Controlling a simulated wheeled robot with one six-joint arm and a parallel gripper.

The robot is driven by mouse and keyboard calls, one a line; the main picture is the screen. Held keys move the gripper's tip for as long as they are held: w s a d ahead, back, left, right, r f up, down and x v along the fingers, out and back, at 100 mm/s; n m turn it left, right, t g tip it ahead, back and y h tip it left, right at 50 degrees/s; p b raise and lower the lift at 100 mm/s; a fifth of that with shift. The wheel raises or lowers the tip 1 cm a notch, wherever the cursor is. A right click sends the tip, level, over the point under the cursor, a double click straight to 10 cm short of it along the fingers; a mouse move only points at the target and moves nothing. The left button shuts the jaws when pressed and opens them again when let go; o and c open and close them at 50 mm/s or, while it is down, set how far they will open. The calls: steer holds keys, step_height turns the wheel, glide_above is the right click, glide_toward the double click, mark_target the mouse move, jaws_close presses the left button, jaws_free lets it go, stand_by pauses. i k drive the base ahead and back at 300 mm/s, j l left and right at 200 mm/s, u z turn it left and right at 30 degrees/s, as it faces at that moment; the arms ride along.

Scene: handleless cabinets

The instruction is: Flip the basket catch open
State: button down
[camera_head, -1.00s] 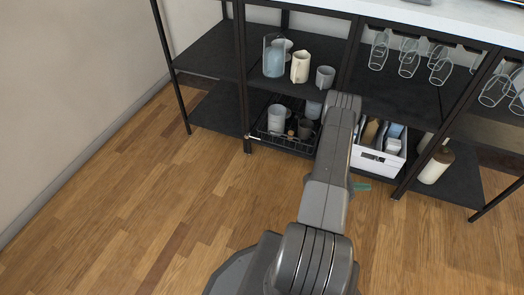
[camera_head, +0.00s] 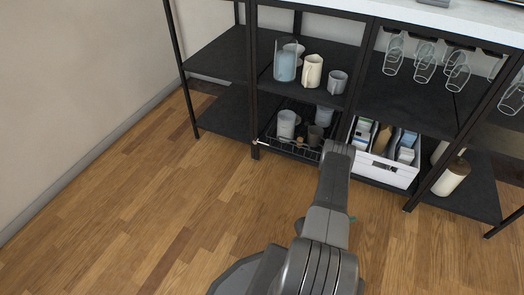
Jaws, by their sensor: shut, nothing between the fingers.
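A black wire basket (camera_head: 292,148) with cups in it stands on the lower shelf, left of a white box. A small pale piece (camera_head: 262,143) at its front left corner may be the catch; it is too small to tell its position. My arm reaches up from the bottom and covers the floor just right of the basket. My gripper is mostly hidden behind the arm; only a small teal tip (camera_head: 352,218) shows at the arm's right side, over the floor, apart from the basket. It is shut and holds nothing.
The white box (camera_head: 385,172) with packets stands right of the basket. A jug (camera_head: 285,62) and mugs (camera_head: 312,72) stand on the shelf above. A dark post (camera_head: 254,100) rises at the basket's left. The wooden floor in front and left is clear.

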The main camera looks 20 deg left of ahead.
mark_target(255, 141)
steer(key=u, duration=1.7)
steer(key=i+l, duration=0.6)
steer(key=l, duration=0.15)
